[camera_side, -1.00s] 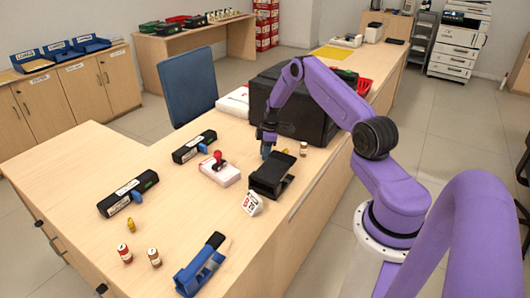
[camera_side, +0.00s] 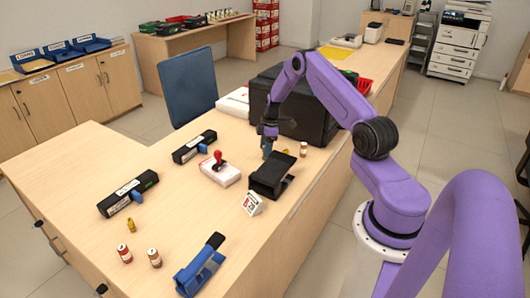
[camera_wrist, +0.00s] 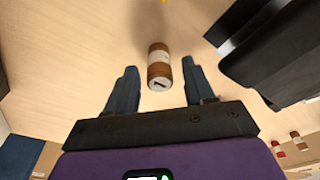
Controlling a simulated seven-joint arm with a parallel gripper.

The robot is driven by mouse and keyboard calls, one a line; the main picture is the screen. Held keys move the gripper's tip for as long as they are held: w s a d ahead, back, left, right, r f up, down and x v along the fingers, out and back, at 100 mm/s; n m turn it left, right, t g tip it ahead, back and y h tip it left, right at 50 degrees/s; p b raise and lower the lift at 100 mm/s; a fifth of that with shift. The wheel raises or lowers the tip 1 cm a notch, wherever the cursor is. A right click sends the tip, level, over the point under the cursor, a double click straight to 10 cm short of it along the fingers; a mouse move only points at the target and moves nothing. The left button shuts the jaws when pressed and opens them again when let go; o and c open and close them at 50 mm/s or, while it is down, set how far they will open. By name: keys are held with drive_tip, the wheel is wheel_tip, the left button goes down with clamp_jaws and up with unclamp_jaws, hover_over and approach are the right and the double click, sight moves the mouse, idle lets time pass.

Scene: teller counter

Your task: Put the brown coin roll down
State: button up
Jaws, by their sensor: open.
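A brown coin roll (camera_wrist: 159,62) with a white band sits on the counter in the wrist view, its numbered end facing the camera. My gripper (camera_wrist: 153,78) is open, with one blue finger on each side of the roll and a visible gap on both sides. In the side view my gripper (camera_side: 267,152) is low over the counter, behind the black holder (camera_side: 266,181); the roll between the fingers is not clearly visible there.
The black holder is close to my gripper's right in the wrist view (camera_wrist: 268,45). A small yellow object (camera_side: 285,151) stands just beyond the roll. A large black box (camera_side: 300,105) is behind. A red stamp (camera_side: 218,159) on a white box is at the left.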

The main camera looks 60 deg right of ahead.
drive_tip(key=r, duration=0.6)
drive_tip(key=s+r, duration=0.1)
drive_tip(key=r, duration=0.2)
drive_tip(key=shift+d+r, duration=0.35)
drive_tip(key=shift+r, duration=0.05)
drive_tip(key=s+a+r+n, duration=0.1)
drive_tip(key=a+r, duration=0.4)
drive_tip(key=a, duration=0.7)
drive_tip(key=s+a+r, duration=0.1)
drive_tip(key=a+r, duration=0.4)
drive_tip(key=a, duration=0.6)
drive_tip(key=s+a+r+n+g, duration=0.1)
drive_tip(key=s+a+r, duration=0.1)
drive_tip(key=s+a, duration=0.4)
drive_tip(key=s+a+r, duration=0.3)
drive_tip(key=s+a, duration=0.2)
drive_tip(key=a, duration=0.2)
drive_tip(key=s+a+r+n, duration=0.1)
drive_tip(key=s, duration=2)
drive_tip(key=shift+s+a+n+h, duration=0.15)
drive_tip(key=shift+a+n+h, duration=0.15)
drive_tip(key=shift+h, duration=0.1)
